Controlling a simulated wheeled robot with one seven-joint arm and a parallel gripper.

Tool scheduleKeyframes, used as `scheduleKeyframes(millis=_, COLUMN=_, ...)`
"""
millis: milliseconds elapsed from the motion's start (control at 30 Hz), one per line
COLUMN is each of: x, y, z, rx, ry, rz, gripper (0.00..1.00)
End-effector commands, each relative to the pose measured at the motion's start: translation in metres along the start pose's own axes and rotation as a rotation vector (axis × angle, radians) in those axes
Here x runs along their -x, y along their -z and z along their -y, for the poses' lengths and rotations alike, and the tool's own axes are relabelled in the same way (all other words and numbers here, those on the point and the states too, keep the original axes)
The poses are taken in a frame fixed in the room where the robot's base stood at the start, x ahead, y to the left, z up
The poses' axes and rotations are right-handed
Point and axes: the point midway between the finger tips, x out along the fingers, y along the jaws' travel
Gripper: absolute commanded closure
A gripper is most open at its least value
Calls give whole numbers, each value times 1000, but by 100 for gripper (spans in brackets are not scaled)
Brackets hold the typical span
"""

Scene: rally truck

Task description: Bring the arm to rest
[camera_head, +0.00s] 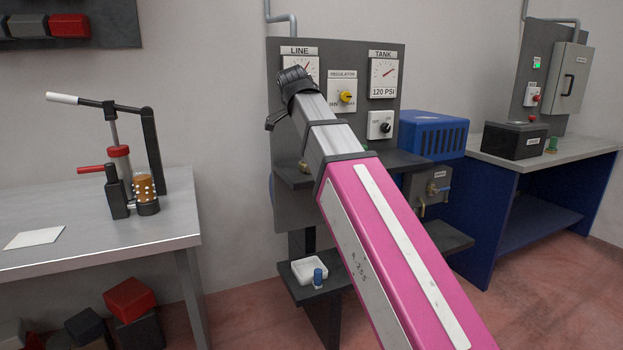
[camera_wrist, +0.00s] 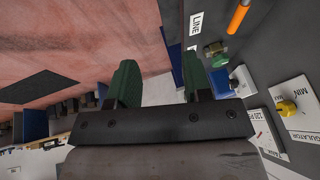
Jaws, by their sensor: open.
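My arm, pink and grey, reaches up across the middle of the head view in front of the gauge panel (camera_head: 335,58). Its black wrist end is near the LINE gauge (camera_head: 312,68), and my gripper is mostly hidden behind it there. In the wrist view my gripper (camera_wrist: 160,62) shows two green fingers spread apart, with nothing between them. The yellow regulator knob (camera_wrist: 286,110) shows to the right of the fingers and also in the head view (camera_head: 346,97).
A grey bench (camera_head: 160,225) with a lever press (camera_head: 130,165) stands left. Below the panel, a shelf holds a white dish (camera_head: 309,270) and a small blue-capped item (camera_head: 318,277). A blue box (camera_head: 433,135) and a blue bench (camera_head: 520,215) are right. Open red floor lies at lower right.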

Motion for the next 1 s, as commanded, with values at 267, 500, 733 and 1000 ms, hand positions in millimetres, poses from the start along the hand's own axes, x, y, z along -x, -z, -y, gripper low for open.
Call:
scheduleKeyframes(millis=267, x=-29, y=-2, z=-1, rx=62, ry=-12, rz=11, gripper=55)
scheduleKeyframes(millis=500, x=-68, y=-4, z=-5, rx=147, ry=-26, rz=29, gripper=55)
scheduleKeyframes(millis=733, x=-132, y=-9, z=-17, rx=286, ry=-46, rz=64, gripper=55)
scheduleKeyframes(millis=1000, x=-230, y=-16, z=-46, rx=504, ry=-63, rz=136, gripper=55)
